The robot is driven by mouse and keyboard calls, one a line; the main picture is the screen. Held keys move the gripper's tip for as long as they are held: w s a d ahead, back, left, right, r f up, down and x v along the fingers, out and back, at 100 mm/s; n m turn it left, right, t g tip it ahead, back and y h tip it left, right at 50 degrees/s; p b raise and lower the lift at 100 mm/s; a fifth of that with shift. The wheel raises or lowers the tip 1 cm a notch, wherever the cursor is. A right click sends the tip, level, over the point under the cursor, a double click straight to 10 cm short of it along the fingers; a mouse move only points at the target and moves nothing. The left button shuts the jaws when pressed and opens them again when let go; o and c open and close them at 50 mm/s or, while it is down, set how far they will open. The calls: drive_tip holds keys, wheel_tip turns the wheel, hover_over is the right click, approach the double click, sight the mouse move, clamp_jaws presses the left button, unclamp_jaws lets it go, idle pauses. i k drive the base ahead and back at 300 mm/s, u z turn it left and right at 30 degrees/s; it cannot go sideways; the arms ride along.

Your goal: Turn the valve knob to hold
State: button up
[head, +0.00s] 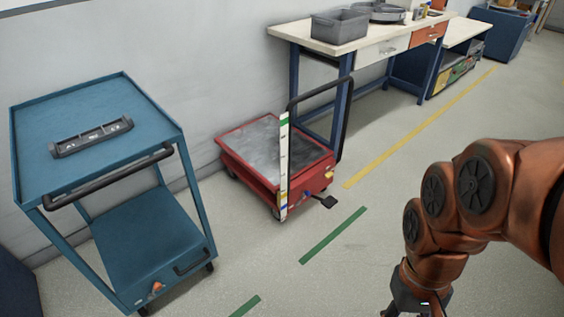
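No part is clearly readable as the valve knob, and no "hold" marking can be read. A small orange-red piece (157,287) sits on the lower front edge of the blue cart (165,113); it is too small to identify. The red platform cart (233,165) has small yellow and blue parts on its front end, also too small to tell. My gripper (420,304) hangs at the bottom edge, right of centre, partly cut off by the frame. It is well apart from both carts, and its fingers do not show clearly.
A black tray-like piece (91,137) lies on the blue cart's top. An upright white marked strip (284,165) stands at the red cart's front. A workbench (345,48) with a grey bin (340,26) stands behind. Open floor with green and yellow lines lies between the carts and my arm.

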sight(329, 174)
drive_tip(key=i, duration=1.05)
drive_tip(key=z, duration=0.7)
drive_tip(key=k, duration=0.1)
drive_tip(key=u, duration=1.3)
drive_tip(key=i, duration=0.8)
drive_tip(key=z, duration=0.15)
